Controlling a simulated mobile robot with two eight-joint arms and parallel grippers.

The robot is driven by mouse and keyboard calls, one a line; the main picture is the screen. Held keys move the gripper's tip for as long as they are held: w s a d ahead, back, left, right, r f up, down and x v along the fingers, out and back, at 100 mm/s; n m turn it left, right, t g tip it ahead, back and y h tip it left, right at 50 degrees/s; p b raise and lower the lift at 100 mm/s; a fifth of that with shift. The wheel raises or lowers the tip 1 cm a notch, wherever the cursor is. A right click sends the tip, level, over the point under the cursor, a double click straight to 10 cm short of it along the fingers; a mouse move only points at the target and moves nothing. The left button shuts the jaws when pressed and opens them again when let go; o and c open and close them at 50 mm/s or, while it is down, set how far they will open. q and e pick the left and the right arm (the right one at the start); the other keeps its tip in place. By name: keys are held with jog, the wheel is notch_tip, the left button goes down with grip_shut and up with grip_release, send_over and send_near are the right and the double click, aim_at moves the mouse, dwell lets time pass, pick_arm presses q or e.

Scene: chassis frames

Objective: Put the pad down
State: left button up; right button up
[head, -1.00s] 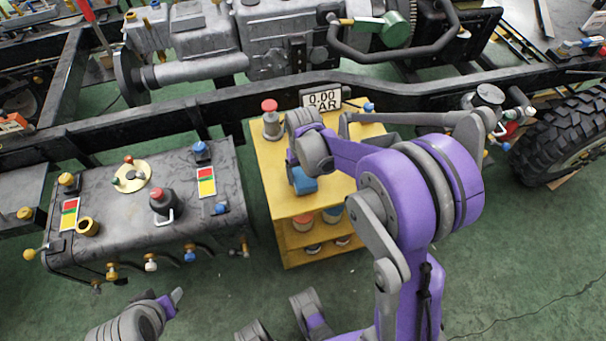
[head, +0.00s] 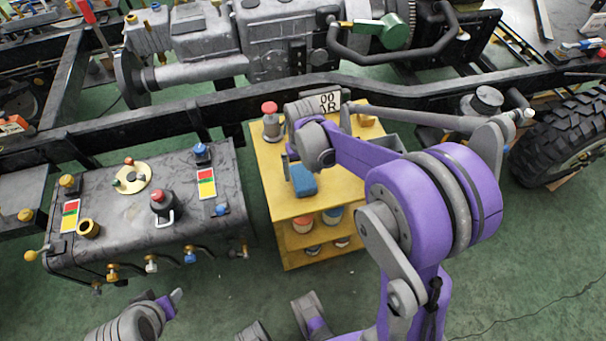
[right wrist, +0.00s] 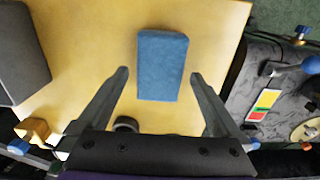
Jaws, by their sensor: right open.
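The pad is a blue block (head: 304,181) lying flat on the yellow cart top (head: 268,170). In the right wrist view the pad (right wrist: 162,62) lies between the two fingers, with a gap on each side. My right gripper (right wrist: 159,76) is open and empty above the cart; in the head view it (head: 289,165) is just over the pad and partly hidden by its own wrist. My left gripper (head: 173,299) is low at the bottom left, away from the cart; only one fingertip shows clearly.
A dark tank (head: 120,200) with knobs is to the left. The black chassis rail (head: 210,108) runs behind.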

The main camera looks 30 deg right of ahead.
aim_at(303, 176)
notch_tip(303, 176, up, 9)
jog(key=p, duration=0.1)
jog(key=s+a+f+n+t, duration=0.1)
jog(key=s+a+t, duration=0.4)
jog(key=s, duration=1.2)
jog(key=shift+a+n, duration=0.8)
jog(key=shift+a, duration=0.1)
notch_tip(303, 176, up, 8)
jog(key=w+p, duration=0.1)
jog(key=p, duration=0.6)
jog(key=shift+w, duration=0.2)
jog(key=shift+w+f, duration=0.1)
jog(key=shift+w, duration=0.05)
